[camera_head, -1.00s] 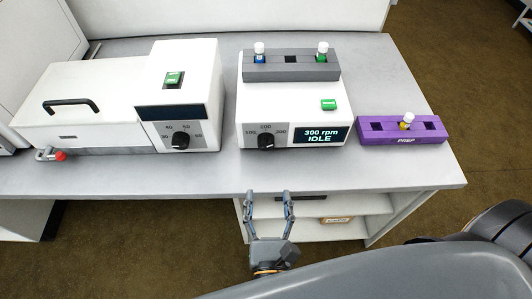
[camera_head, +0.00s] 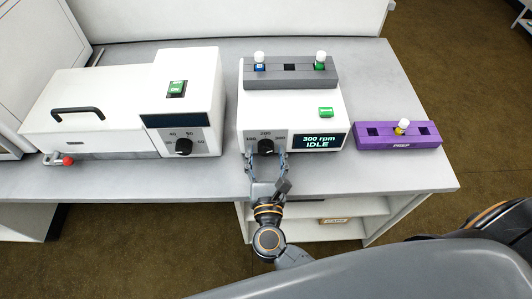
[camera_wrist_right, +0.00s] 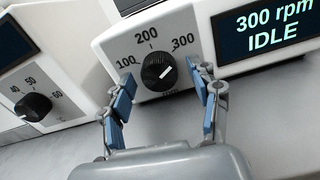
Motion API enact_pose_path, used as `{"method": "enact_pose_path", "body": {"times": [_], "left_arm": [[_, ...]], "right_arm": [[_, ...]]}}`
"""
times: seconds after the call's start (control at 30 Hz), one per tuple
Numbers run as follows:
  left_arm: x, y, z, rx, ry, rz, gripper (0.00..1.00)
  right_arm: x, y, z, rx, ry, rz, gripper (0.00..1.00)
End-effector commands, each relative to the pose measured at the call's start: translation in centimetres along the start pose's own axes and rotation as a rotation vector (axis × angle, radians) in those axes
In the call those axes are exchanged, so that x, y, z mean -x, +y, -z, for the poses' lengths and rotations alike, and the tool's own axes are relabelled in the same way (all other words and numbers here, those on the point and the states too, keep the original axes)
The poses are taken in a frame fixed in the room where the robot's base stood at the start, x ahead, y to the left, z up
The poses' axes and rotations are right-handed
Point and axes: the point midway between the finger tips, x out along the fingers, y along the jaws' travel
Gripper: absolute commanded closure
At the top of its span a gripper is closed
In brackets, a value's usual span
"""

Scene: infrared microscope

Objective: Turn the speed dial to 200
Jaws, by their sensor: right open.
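The black speed dial (camera_head: 265,146) is on the front of the white shaker (camera_head: 285,108). It also shows in the right wrist view (camera_wrist_right: 159,71), below the marks 100, 200 and 300, with its white pointer line toward the upper right, near 300. The display (camera_head: 320,141) reads "300 rpm IDLE". My right gripper (camera_head: 265,160) is open in front of the dial. In the right wrist view its blue-padded fingers (camera_wrist_right: 165,98) stand left and right of the dial, apart from it. My left gripper is not in view.
A second white device (camera_head: 183,110) with its own black dial (camera_head: 183,147) stands to the left. A grey rack (camera_head: 290,72) with two capped vials sits on the shaker. A purple PREP rack (camera_head: 398,141) with a yellow vial is at right. The table front is clear.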

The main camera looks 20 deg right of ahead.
Motion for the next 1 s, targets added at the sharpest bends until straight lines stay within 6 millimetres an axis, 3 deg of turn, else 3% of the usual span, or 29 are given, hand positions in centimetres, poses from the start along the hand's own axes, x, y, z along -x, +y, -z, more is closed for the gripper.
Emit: {"method": "enact_pose_path", "body": {"times": [0.13,0.4,0.77,1.0], "left_arm": [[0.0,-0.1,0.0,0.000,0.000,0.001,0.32],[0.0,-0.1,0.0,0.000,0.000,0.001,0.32],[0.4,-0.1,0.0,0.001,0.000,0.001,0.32],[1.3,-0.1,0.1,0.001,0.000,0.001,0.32]], "right_arm": [[0.0,0.0,0.0,0.001,0.000,0.000,0.41],[0.0,0.0,0.0,0.001,0.000,0.000,0.93],[0.0,0.0,-0.1,0.055,0.001,0.000,0.93],[0.1,0.0,-0.2,0.210,0.002,0.001,0.93]]}}
